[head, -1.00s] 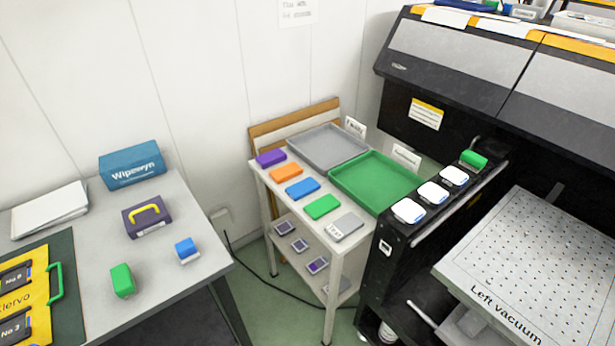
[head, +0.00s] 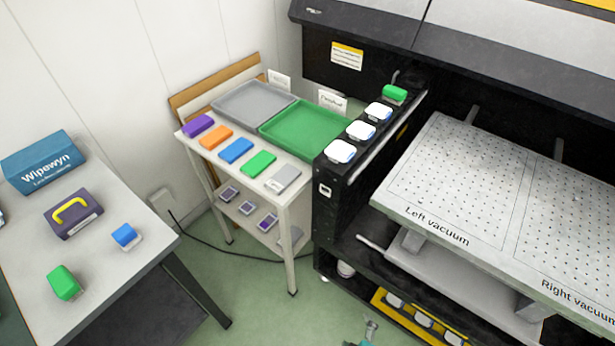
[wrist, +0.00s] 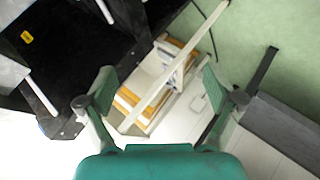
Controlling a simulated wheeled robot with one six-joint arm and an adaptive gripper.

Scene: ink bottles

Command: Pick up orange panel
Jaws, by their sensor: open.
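The orange panel (head: 216,137) is a small flat block on the top of a white cart (head: 293,215) in the head view. It lies flat between a purple panel (head: 198,125) and a blue panel (head: 236,151). My gripper (wrist: 158,88) shows in the wrist view with its two teal-padded fingers spread wide and nothing between them. A pale frame with orange-yellow parts (wrist: 133,101) shows beyond the fingers; I cannot tell whether the orange panel is there. In the head view my gripper is well apart from the panel.
A green panel (head: 259,163) and a grey one (head: 283,179) continue the row. Grey (head: 250,102) and green (head: 305,128) trays lie behind. A black machine (head: 340,210) stands close right of the cart. A table (head: 110,255) stands left, with floor between.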

